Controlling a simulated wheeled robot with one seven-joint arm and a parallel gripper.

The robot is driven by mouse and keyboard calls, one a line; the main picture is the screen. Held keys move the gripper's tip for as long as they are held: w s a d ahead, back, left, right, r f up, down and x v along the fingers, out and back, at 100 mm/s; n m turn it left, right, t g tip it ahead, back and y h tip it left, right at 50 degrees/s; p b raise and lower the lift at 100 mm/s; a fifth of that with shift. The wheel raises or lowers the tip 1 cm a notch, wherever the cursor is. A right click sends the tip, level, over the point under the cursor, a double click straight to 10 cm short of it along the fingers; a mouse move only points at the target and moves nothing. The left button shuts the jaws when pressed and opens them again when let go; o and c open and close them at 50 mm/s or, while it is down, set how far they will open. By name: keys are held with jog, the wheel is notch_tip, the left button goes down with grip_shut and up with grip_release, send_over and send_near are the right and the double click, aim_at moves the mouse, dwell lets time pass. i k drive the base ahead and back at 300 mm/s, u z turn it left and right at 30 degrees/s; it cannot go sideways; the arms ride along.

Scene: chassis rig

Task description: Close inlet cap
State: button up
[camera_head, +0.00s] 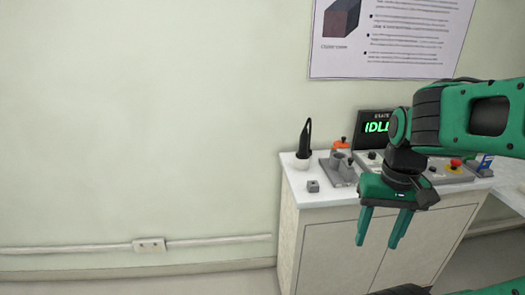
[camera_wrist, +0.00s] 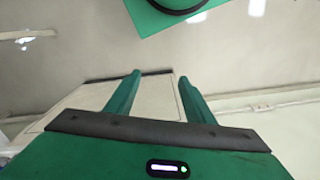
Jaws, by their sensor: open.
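My green gripper (camera_head: 379,242) hangs in front of the white cabinet with its two fingers pointing down. The fingers are apart with nothing between them; they also show spread and empty in the wrist view (camera_wrist: 160,78). On the countertop behind it, a grey fixture (camera_head: 338,168) stands with short round parts on top. An orange part with a dark knob (camera_head: 341,144) sits just behind it. I cannot tell which of these is the inlet cap, nor whether it is open or shut. My gripper is apart from all of them, and my arm hides part of the equipment.
A dark screen reading IDLE (camera_head: 375,127) stands at the back. A panel with a red button (camera_head: 456,163) is to the right. A black-handled tool in a white holder (camera_head: 301,162) and a small grey block (camera_head: 313,186) are on the left.

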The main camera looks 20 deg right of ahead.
aim_at(343, 144)
jog(key=u, duration=1.65)
jog(key=k, duration=1.05)
jog(key=z, duration=1.5)
jog(key=i, duration=0.3)
jog(key=z, duration=0.25)
